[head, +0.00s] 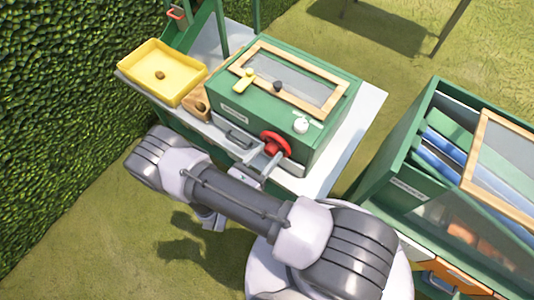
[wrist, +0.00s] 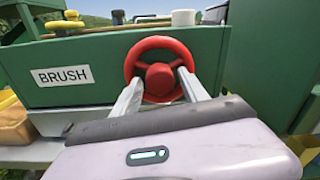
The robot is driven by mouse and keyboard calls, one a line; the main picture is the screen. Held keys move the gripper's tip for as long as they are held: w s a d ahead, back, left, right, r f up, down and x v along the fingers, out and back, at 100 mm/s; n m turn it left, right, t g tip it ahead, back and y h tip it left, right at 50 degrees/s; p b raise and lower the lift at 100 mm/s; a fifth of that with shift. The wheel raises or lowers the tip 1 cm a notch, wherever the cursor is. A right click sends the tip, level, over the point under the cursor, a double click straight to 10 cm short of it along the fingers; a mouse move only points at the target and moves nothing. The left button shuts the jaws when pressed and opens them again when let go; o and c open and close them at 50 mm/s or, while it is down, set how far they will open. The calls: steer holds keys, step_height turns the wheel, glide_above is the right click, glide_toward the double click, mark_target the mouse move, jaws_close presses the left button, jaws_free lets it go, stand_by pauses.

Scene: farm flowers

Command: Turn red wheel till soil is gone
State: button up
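The red wheel (head: 275,144) is on the front of a green box (head: 235,108); it also shows in the wrist view (wrist: 160,45), facing me. My gripper (head: 263,160) is at the wheel, and its two fingers show spread apart in the wrist view (wrist: 162,78). The fingertips reach inside the rim, one on each side of the hub. I cannot tell whether they touch the hub or spokes. The box's top has a grey panel in a wooden frame (head: 258,78). No soil can be clearly made out; a small dark object (head: 278,87) sits at the panel.
A label "BRUSH" (wrist: 62,76) is left of the wheel. A yellow tray (head: 150,57) stands left, a hedge beyond. A green cabinet (head: 400,180) stands right, across a grass gap.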

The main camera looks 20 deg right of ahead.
jaws_close()
